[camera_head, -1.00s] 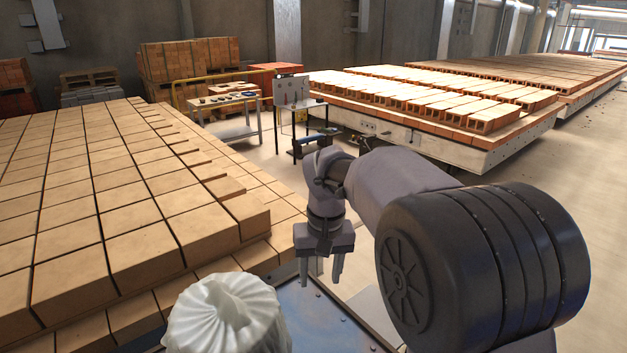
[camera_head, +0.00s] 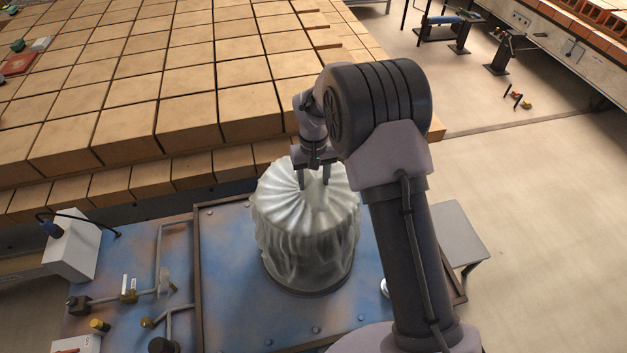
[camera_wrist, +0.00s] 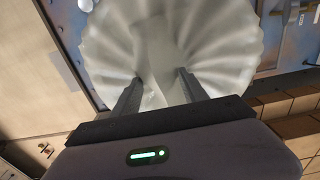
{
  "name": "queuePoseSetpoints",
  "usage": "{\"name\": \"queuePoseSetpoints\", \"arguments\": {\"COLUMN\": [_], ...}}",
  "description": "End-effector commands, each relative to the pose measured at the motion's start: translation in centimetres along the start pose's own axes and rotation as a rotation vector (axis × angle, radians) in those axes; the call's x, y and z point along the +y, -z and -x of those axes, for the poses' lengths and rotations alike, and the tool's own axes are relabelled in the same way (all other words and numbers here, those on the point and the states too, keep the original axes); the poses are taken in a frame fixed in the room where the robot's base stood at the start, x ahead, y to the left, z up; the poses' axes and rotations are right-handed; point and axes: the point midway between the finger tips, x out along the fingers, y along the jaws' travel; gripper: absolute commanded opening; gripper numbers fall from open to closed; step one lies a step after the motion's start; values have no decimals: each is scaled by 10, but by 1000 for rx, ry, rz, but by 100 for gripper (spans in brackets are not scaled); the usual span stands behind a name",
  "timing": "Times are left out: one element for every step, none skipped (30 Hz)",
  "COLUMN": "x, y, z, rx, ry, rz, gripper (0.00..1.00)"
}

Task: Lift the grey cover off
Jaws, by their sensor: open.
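The grey cover (camera_head: 305,240) is a pale, pleated cloth-like hood over a round upright thing on a blue metal deck. Its folds gather at the top, and a dark round base rim shows below it. What is under it is hidden. My gripper (camera_head: 314,186) points down over the top of the cover with its fingers apart. In the wrist view the pleated cover (camera_wrist: 215,50) fills the middle, and the open fingers (camera_wrist: 158,82) stand either side of its gathered centre. I cannot tell whether they touch the cloth.
The blue deck (camera_head: 225,300) has a raised metal edge. Pipes and brass valves (camera_head: 128,290) and a white box (camera_head: 72,245) stand at its left. Stacked bricks (camera_head: 185,120) lie close behind. A grey side shelf (camera_head: 455,235) and open floor (camera_head: 560,230) are at the right.

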Motion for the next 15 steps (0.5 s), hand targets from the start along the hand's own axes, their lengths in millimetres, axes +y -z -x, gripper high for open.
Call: {"name": "queuePoseSetpoints", "arguments": {"x": [0, 0, 0, 0, 0, 0, 0, 0, 0, 0, 0, 0, 0, 0, 0], "y": [0, 0, 0, 0, 0, 0, 0, 0, 0, 0, 0, 0, 0, 0, 0], "z": [-4, -6, -8, -8, -9, -9, -9, -8, -8, -8, -8, -8, -8, -8, -8], "rx": [-1, -1, -1, 0, 0, 0, 0, 0, 0, 0, 0, 0, 0, 0, 0], "ry": [0, 0, 1, 1, 1, 1, 1, 1, 1, 1, 1, 1, 1, 0, 0], "rz": [0, 0, 0, 0, 0, -1, -1, -1, -1, -1, -1, -1, -1, -1, -1], "gripper": [51, 51, 51, 51, 51, 51, 51, 51, 51, 51, 47, 39, 33, 27, 20]}}
